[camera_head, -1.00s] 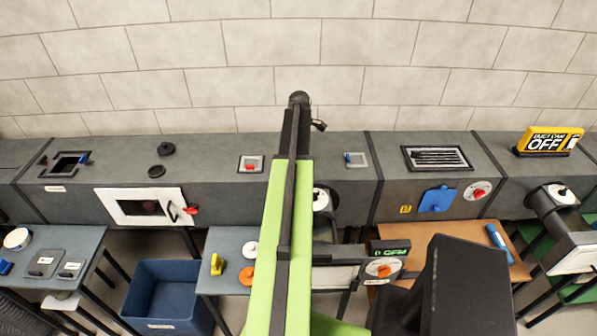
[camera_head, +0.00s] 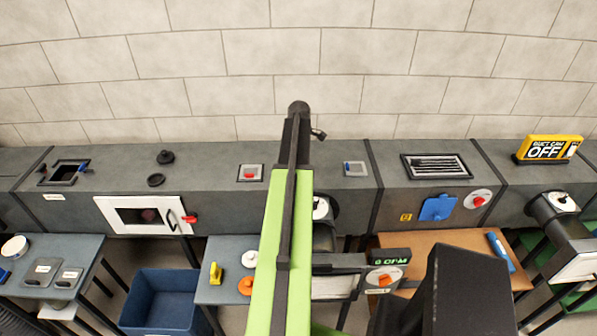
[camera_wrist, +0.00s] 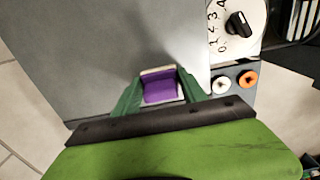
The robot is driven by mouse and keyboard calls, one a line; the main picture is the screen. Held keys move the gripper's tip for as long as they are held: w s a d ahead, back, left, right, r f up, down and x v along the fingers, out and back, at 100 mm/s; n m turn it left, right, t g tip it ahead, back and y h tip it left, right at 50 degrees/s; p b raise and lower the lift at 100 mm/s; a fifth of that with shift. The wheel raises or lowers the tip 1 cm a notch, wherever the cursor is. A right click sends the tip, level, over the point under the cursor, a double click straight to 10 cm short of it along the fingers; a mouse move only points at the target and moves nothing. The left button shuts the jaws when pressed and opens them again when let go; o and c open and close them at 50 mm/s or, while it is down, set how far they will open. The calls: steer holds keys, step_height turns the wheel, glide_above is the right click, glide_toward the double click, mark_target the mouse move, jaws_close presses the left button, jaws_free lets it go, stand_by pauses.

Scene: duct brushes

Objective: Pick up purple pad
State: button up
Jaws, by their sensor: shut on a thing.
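The purple pad (camera_wrist: 162,90) sits between the green fingers of my gripper (camera_wrist: 161,91) in the wrist view. The fingers are shut on it, one at each side. A pale edge or backing shows along the top of the pad. Below the fingers in the wrist view is a plain grey surface (camera_wrist: 110,50); I cannot tell whether the pad touches it. In the head view my arm reaches up over the grey duct (camera_head: 215,180), and my gripper and the pad are hidden there.
A numbered dial (camera_wrist: 237,25) and white and orange knobs lie close to the right in the wrist view. A small table (camera_head: 225,292) holds a yellow piece and round knobs. A blue bin (camera_head: 165,300) stands left of it. The CFM gauge (camera_head: 385,275) is right of my arm.

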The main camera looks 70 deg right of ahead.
steer(key=r+p, duration=0.5)
steer(key=shift+s+a+r, duration=0.1)
steer(key=shift+s, duration=0.15)
steer(key=s+a+r+p, duration=0.4)
steer(key=s+r+p, duration=0.1)
steer(key=s, duration=0.5)
steer(key=shift+s+a+r+p, duration=0.15)
steer(key=shift+r+p, duration=0.25)
steer(key=shift+p, duration=0.05)
steer(key=o, duration=0.9)
steer(key=c, duration=0.7)
steer(key=shift+s, duration=0.1)
